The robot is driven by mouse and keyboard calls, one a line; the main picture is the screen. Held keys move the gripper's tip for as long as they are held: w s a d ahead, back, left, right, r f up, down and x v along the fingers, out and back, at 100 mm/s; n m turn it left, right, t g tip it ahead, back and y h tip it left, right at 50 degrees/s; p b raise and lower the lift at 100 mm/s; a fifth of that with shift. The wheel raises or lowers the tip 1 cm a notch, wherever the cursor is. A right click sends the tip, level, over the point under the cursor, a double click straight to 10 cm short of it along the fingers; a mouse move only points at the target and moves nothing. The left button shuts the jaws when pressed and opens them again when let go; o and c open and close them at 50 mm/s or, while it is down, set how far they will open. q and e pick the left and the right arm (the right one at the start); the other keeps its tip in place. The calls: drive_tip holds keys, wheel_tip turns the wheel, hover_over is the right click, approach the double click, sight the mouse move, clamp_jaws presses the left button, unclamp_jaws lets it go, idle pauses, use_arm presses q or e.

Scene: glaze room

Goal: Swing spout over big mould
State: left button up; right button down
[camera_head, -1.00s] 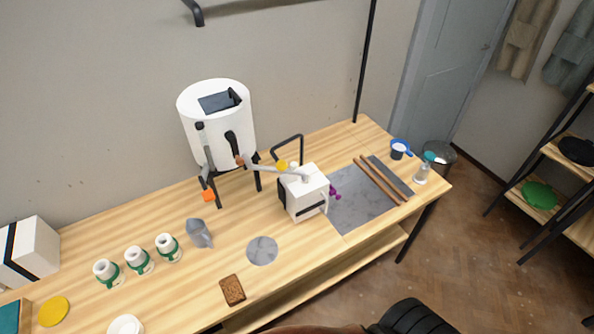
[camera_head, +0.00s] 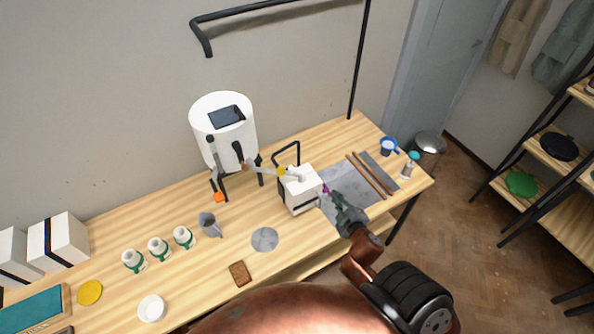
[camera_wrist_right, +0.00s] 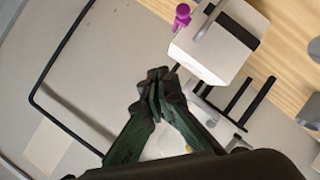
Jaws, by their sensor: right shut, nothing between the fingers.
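The big mould (camera_head: 300,191) is a white block with a black band, standing on the table in the head view. The spout (camera_head: 268,169) is a pale arm with a yellow part, reaching right from the white tank (camera_head: 223,130); its end appears over or beside the mould's top. My right gripper (camera_head: 338,197) is shut and empty, just right of the mould near a purple knob (camera_head: 325,188). In the right wrist view, its dark green fingertips (camera_wrist_right: 155,84) meet, apart from the white block (camera_wrist_right: 214,46) and purple knob (camera_wrist_right: 182,16). My left gripper is out of view.
A grey slab (camera_head: 345,180) with brown sticks (camera_head: 371,176) lies right of the mould. A grey jug (camera_head: 208,224), several white-and-green small moulds (camera_head: 158,248) and a grey disc (camera_head: 265,239) stand left. A blue cup (camera_head: 388,146) is at the far right.

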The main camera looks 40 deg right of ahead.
drive_tip(key=w+a+r+n+t+y, duration=0.2)
drive_tip(key=a+r+n+t+y, duration=0.2)
drive_tip(key=a+n+y, duration=0.6)
drive_tip(key=w+d+p, duration=0.1)
drive_tip(key=w, duration=0.3)
drive_tip(key=w+d+f+n+h+p, duration=0.1)
drive_tip(key=w, duration=0.3)
drive_tip(key=w+d+n+h+p, duration=0.1)
drive_tip(key=w, duration=0.3)
drive_tip(key=shift+f+p, duration=0.25)
drive_tip(key=shift+p, duration=0.05)
drive_tip(key=shift+w+d+f, duration=0.15)
drive_tip(key=shift+w+d, duration=0.2)
drive_tip(key=shift+w, duration=0.1)
